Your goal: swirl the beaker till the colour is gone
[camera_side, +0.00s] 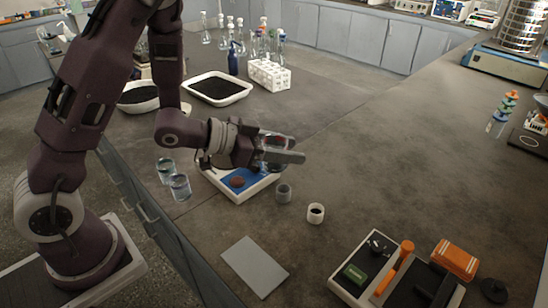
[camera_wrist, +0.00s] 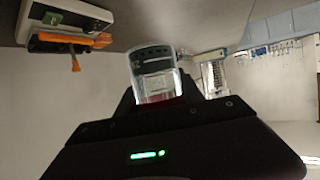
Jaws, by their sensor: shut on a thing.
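My gripper (camera_side: 287,156) is shut on a clear glass beaker (camera_side: 274,139) and holds it above the bench, over a white tray with a blue surface (camera_side: 265,183). The fingers hide part of the beaker in the side view. In the wrist view the beaker (camera_wrist: 152,62) stands out past my gripper (camera_wrist: 163,100).
Two glasses (camera_side: 180,188) stand left of the tray. A grey cup (camera_side: 283,193) and a white cup (camera_side: 315,213) stand at its right. A grey sheet (camera_side: 254,267) lies in front. A device with an orange handle (camera_side: 394,267) is front right. The bench's right middle is clear.

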